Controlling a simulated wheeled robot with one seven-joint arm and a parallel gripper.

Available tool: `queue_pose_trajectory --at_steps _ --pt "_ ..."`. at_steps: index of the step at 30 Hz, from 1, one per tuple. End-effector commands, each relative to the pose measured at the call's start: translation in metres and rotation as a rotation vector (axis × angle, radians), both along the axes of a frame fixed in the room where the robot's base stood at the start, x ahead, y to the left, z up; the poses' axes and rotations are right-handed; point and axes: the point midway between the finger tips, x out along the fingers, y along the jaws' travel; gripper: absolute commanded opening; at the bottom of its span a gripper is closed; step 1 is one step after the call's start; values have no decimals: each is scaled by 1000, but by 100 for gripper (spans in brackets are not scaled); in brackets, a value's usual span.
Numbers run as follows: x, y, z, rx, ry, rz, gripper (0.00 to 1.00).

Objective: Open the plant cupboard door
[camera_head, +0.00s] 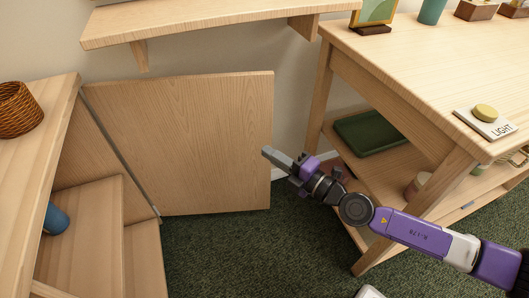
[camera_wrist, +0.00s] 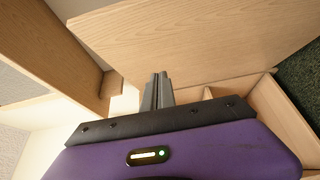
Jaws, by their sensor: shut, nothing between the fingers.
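The plant cupboard (camera_head: 60,110) stands at the left in the head view, and its wooden door (camera_head: 190,145) is swung wide open, with its broad face showing. The door's hinge edge is by the cupboard's front. Inside the cupboard are wooden steps or shelves and a blue object (camera_head: 57,218). My gripper (camera_head: 268,152) is shut and empty, close to the door's right, free edge. I cannot tell whether it touches the door. In the wrist view my closed fingers (camera_wrist: 159,90) point at the door panel (camera_wrist: 200,40), which fills the upper middle.
A wooden table (camera_head: 430,70) with a lower shelf stands at the right; a green tray (camera_head: 370,132) lies on that shelf. A wall shelf (camera_head: 200,22) hangs above the door. A wicker basket (camera_head: 18,110) sits on the cupboard. Green carpet (camera_head: 240,250) is clear in front.

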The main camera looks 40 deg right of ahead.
Motion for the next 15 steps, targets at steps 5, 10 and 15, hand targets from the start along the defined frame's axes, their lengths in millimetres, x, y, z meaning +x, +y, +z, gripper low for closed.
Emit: queue_pose_trajectory --at_steps 5,10,15 --pt "-26 -18 -7 -4 1 0 0" --pt "-45 -31 -6 -3 1 2 0" --pt "-56 -40 -3 -2 0 1 0"
